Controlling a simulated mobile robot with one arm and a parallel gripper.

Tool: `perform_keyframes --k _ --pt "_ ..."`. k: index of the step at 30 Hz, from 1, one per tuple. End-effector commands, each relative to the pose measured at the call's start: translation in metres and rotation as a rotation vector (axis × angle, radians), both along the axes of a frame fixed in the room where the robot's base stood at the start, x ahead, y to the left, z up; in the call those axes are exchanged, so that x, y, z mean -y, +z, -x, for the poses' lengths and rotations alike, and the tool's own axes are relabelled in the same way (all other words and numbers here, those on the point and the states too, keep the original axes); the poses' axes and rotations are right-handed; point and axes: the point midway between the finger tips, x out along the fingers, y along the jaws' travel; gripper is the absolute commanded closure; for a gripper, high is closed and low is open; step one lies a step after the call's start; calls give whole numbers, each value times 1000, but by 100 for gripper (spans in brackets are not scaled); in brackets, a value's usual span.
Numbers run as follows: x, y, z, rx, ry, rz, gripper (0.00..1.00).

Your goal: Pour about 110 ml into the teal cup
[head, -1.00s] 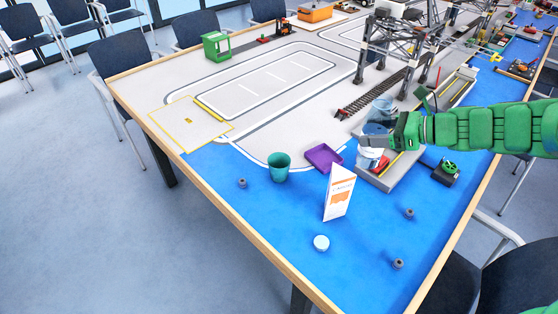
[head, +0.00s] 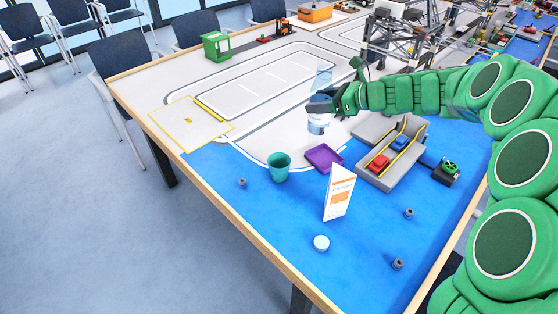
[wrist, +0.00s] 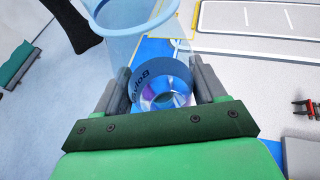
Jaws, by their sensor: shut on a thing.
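The teal cup (head: 280,168) stands upright on the blue part of the table, left of the purple tray. My gripper (head: 322,108) is shut on a clear, bluish bottle (head: 319,123) with a dark label band, held above the table, behind and to the right of the cup. In the wrist view the bottle (wrist: 130,18) sits between the two fingers (wrist: 163,85), its wide rim toward the top. The cup is not clearly seen in the wrist view. How much liquid the bottle holds is hard to tell.
A purple tray (head: 324,157) lies right of the cup. A white folded card (head: 339,193) and a white round lid (head: 321,243) stand nearer. Several small grey posts dot the blue area.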

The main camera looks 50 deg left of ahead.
Motion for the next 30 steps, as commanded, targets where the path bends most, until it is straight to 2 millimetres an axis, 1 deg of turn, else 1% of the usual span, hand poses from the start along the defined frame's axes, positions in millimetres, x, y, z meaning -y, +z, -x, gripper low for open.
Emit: perform_keyframes --k 2,3,8,18,21,25,30 --pt "-7 -1 2 0 2 -2 69" --pt "-6 -8 1 -4 1 -1 69" --pt "-5 -29 1 -4 1 -2 69" --pt "-5 -99 2 -5 0 0 69" --pt "-5 -116 2 -5 0 0 69" --pt "-5 -130 1 -3 0 0 69" --pt "-5 -135 1 -2 -1 0 69"
